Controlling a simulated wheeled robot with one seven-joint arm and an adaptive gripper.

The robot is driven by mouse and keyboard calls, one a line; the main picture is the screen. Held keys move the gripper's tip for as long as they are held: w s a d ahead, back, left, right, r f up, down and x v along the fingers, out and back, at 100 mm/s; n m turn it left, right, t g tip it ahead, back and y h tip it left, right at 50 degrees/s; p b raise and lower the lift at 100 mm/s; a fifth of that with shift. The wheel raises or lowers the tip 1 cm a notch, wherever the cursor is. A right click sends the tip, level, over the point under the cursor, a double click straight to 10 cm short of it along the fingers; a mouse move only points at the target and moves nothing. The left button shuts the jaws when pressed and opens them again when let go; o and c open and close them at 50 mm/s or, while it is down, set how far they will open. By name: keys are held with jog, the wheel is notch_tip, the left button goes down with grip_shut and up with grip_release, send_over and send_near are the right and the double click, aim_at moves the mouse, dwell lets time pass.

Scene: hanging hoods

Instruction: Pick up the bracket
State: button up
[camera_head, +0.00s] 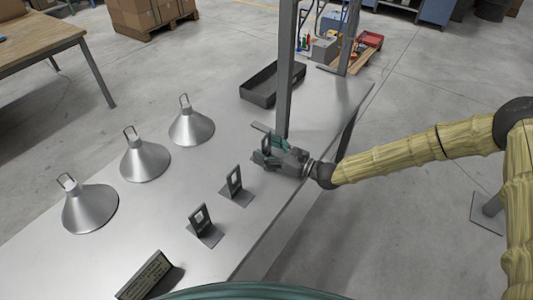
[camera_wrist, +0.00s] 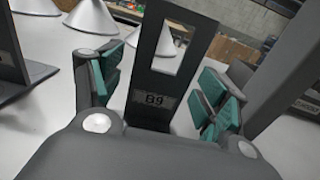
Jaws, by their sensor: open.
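A dark upright bracket (camera_wrist: 150,82) with a rectangular window and a label that seems to read "B9" stands between my fingers in the wrist view. My gripper (camera_wrist: 163,78) is open, with a teal-padded finger on each side of the bracket and visible gaps to both. In the head view my gripper (camera_head: 263,157) is low over the table near the grey post, and it hides most of this bracket. The bracket's foot is hidden in the wrist view.
Three metal hoods (camera_head: 90,210), (camera_head: 146,162), (camera_head: 192,128) stand on the grey table (camera_head: 95,258). A grey post (camera_head: 284,85) rises close behind my gripper. A black tray (camera_head: 261,99) lies beyond it. A sign block (camera_head: 147,276) stands at the near edge.

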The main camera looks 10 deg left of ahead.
jog(key=c, duration=1.2)
jog(key=shift+c, duration=1.2)
jog(key=shift+r, duration=0.1)
